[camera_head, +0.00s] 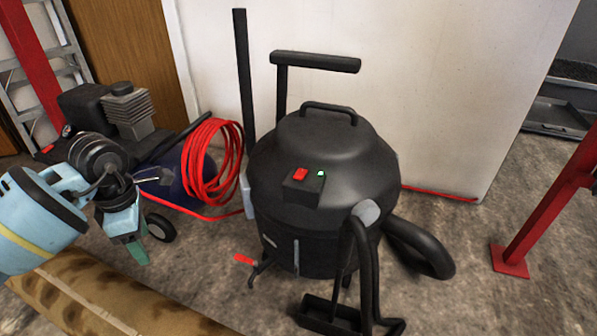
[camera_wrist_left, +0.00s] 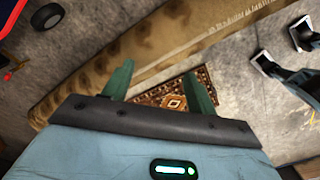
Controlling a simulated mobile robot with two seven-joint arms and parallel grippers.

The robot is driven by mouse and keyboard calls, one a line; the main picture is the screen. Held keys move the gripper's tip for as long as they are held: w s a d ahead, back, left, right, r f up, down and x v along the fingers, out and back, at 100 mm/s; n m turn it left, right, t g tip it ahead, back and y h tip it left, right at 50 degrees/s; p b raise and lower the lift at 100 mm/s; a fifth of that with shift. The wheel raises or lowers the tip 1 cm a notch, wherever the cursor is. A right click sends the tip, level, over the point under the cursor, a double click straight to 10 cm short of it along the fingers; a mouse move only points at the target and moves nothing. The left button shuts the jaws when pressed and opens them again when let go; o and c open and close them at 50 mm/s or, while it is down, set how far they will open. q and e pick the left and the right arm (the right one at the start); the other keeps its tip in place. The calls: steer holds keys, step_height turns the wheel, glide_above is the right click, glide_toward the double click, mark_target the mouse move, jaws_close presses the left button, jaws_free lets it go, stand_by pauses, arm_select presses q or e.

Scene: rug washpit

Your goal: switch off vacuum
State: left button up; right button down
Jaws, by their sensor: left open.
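The vacuum (camera_head: 345,170) is a large black drum with a domed lid and a top handle, standing upright on the floor in the middle of the head view. A small black switch box (camera_head: 303,193) on its front carries a red switch (camera_head: 300,174) and a lit green lamp (camera_head: 320,173). My left gripper (camera_head: 138,252) is well to the left of the vacuum, apart from it, with green fingers pointing down. In the left wrist view the left gripper (camera_wrist_left: 158,70) is open and empty. The vacuum is not recognisable there. My right gripper is not in view.
A compressor (camera_head: 120,110) with a coiled red hose (camera_head: 212,160) stands behind my left arm. A rolled brown rug (camera_head: 100,305) lies below it. A black hose and floor nozzle (camera_head: 330,315) stand before the vacuum. A red post (camera_head: 550,200) is at the right.

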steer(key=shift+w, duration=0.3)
